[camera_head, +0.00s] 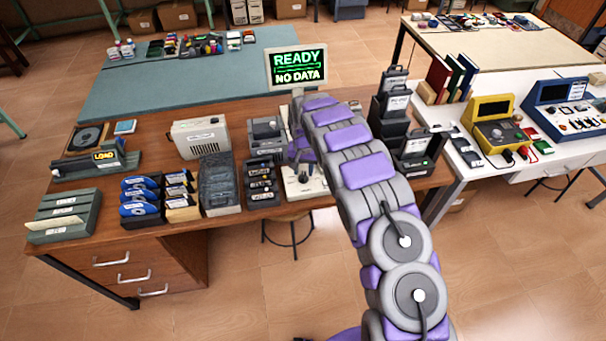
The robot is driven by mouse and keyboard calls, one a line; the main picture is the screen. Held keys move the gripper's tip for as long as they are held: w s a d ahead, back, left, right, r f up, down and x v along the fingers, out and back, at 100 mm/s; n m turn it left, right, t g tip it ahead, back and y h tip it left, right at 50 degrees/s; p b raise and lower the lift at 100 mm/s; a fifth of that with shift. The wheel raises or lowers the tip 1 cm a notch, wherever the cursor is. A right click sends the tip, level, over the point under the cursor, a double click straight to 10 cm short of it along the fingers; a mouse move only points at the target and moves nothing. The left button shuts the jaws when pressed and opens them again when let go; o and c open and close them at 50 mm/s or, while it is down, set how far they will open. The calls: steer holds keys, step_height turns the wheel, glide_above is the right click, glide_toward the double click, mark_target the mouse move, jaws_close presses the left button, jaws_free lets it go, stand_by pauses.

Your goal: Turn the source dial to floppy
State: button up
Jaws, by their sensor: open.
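A pale control box (313,188) stands at the front of the brown desk, partly hidden behind my arm. A small dark knob shows on its top and looks like the source dial (303,177). Its pointer and labels are too small to read. My purple and grey arm reaches from the lower right to above the box and bends down at its far end. My gripper (300,158) is open, just above and behind the dial. Its fingertips are mostly hidden, and I cannot tell whether they touch the knob. A screen (297,70) behind reads "READY" and "NO DATA".
Left of the box stand a dark cassette rack (262,185), a grey translucent case (217,184), disk stacks (142,196) and a beige drive (200,138). Dark upright units (391,105) stand close to the right of my arm. A yellow device (490,125) sits on the white table.

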mark_target(303, 177)
step_height(303, 177, down, 2)
steer(key=shift+a+f, duration=0.2)
steer(key=shift+f, duration=0.2)
jaws_close()
stand_by(0.3)
